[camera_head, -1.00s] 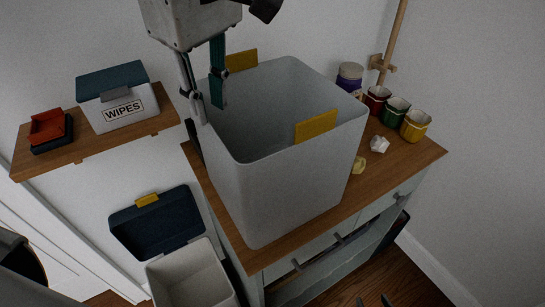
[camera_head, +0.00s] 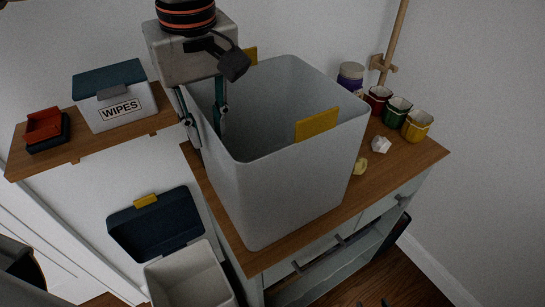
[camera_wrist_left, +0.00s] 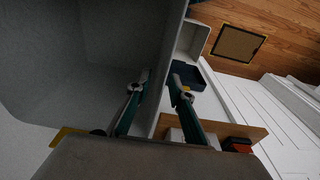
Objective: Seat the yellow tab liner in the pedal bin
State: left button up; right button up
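The yellow tab liner, a large grey open-topped tub (camera_head: 290,190), stands upright on the wooden dresser top. One yellow tab (camera_head: 317,124) is on its near right rim; another (camera_head: 250,57) is at the far rim, partly hidden by my arm. My left gripper (camera_head: 205,132) is open at the liner's left wall. One finger is inside and one outside, with the wall (camera_wrist_left: 168,70) between them and gaps visible. The pedal bin (camera_head: 190,278) stands on the floor at lower left, its navy lid (camera_head: 155,232) open. My right gripper (camera_head: 372,303) barely shows, its two tips apart.
A shelf (camera_head: 95,146) at left holds a wipes box (camera_head: 115,100) and a red and dark item (camera_head: 46,130). Cups (camera_head: 398,108), a purple jar (camera_head: 350,78) and crumpled pieces (camera_head: 381,145) sit right of the liner. A wooden pole (camera_head: 392,40) stands behind.

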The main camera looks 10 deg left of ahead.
pick_arm(q)
notch_tip(320, 180, down, 3)
jog(key=shift+w+a+r, duration=0.1)
jog(key=shift+a, duration=0.05)
grip_shut()
jog(key=shift+r, duration=0.1)
